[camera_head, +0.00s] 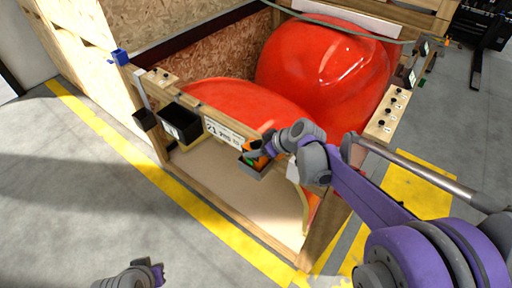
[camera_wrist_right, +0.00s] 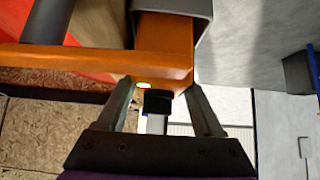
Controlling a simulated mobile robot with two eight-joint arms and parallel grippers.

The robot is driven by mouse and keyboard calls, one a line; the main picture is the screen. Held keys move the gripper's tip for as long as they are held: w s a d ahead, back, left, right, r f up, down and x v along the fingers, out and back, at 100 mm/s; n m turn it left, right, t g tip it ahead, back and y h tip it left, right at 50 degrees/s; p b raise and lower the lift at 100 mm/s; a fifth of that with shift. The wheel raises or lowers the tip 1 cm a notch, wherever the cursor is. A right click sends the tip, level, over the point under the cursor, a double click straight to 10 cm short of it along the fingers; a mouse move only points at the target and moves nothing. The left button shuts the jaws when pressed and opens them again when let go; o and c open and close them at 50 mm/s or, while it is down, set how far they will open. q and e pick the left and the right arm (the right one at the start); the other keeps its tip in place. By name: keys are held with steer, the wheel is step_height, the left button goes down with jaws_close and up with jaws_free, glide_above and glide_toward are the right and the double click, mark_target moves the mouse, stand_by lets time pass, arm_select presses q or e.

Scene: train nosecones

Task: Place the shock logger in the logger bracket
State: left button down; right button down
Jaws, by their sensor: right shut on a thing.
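The shock logger (camera_head: 254,150) is orange and sits at the mouth of the grey logger bracket (camera_head: 254,170) on the crate's front rail. In the right wrist view the orange logger (camera_wrist_right: 166,50) has its far part between the walls of the grey bracket (camera_wrist_right: 200,8); a green light and a black knob show at its near end. My right gripper (camera_wrist_right: 160,100) is shut on the logger's near end. How deep the logger sits is hidden. My left gripper (camera_head: 152,274) is low at the left, away from the crate; its jaws are unclear.
Large red nosecones (camera_head: 325,65) fill the wooden crate. A black open bin (camera_head: 182,122) and a white label (camera_head: 224,131) are on the front rail, left of the bracket. The floor at lower left is clear.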

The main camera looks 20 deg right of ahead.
steer(key=shift+c, duration=0.2)
jaws_free()
steer(key=shift+f, duration=0.1)
steer(key=shift+s+d+r, duration=0.15)
steer(key=shift+d+r, duration=0.05)
steer(key=shift+r, duration=0.25)
steer(key=p+v, duration=0.1)
steer(key=v, duration=0.9)
steer(key=shift+s+r, duration=0.15)
steer(key=shift+s, duration=0.05)
steer(key=shift+s+d+r, duration=0.1)
steer(key=shift+s+r, duration=0.05)
steer(key=shift+s, duration=0.15)
steer(key=s+a+f+m+g+h, duration=0.1)
steer(key=s+f, duration=0.4)
steer(key=s, duration=0.5)
steer(key=s+a+f+m+h, duration=0.1)
steer(key=s+f+m+h, duration=0.3)
steer(key=s, duration=0.7)
steer(key=f+m, duration=0.1)
steer(key=m, duration=0.1)
steer(key=shift+f+m+g+h, duration=0.3)
steer(key=shift+f+g, duration=0.1)
